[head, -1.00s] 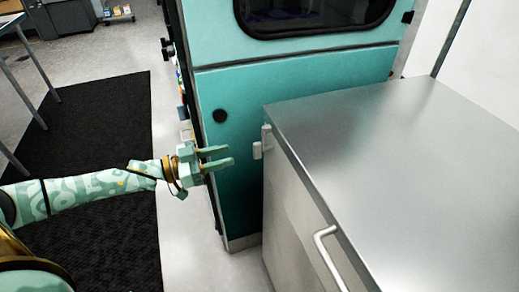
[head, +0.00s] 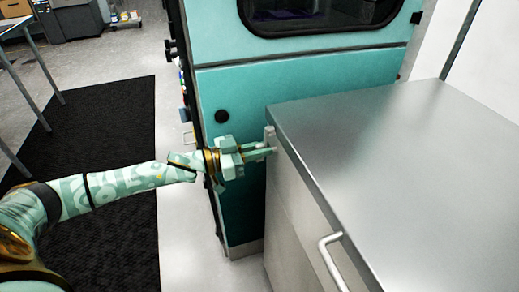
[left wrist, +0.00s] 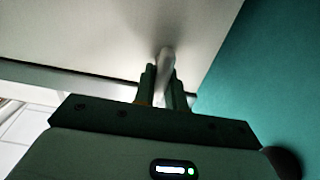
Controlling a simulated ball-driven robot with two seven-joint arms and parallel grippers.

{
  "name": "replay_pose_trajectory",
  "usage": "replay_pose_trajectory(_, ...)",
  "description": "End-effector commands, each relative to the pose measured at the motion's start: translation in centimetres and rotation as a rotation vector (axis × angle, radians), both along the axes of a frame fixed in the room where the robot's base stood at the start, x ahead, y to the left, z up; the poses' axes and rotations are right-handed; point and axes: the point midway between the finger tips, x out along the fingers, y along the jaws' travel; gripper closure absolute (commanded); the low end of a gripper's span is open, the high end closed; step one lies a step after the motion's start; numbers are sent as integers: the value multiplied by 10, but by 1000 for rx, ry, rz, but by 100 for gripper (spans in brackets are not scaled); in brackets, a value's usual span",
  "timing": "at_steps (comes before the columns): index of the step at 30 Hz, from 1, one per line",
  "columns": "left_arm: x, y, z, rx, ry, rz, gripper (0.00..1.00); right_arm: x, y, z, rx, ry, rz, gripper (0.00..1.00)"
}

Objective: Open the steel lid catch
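The steel lid catch is a small pale lever on the upper left side of the steel cabinet (head: 400,140), near its far corner; its mount (head: 269,134) shows in the head view. My left gripper (head: 268,151) is at the catch, its fingers pointing right toward the cabinet side. In the left wrist view the catch (left wrist: 166,62) stands between the two fingers (left wrist: 164,88), which look closed against it. The fingers hide much of the catch in the head view. My right gripper is in neither view.
A teal machine (head: 300,85) with a dark window stands right behind the cabinet. A bar handle (head: 331,262) sticks out from the cabinet's front side. A black mat (head: 100,130) covers the floor at left. The cabinet top is clear.

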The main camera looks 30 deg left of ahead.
Motion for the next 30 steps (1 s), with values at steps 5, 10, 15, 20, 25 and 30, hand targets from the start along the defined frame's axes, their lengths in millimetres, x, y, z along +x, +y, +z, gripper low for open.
replay_pose_trajectory(5, 0, 0, 0, 1, -1, 0, 100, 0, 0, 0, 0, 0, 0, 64)
replay_pose_trajectory(10, 0, 0, 1, 22, -19, 0, 100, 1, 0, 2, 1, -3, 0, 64)
replay_pose_trajectory(15, -1, 0, 2, 78, -71, 1, 100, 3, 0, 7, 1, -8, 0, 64)
replay_pose_trajectory(20, -2, -1, 2, 168, -150, 1, 100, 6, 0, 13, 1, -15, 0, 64)
replay_pose_trajectory(25, -3, -2, 2, 284, -255, 1, 100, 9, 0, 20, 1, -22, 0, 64)
replay_pose_trajectory(30, -3, -3, 0, 405, -361, 1, 100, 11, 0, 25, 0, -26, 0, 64)
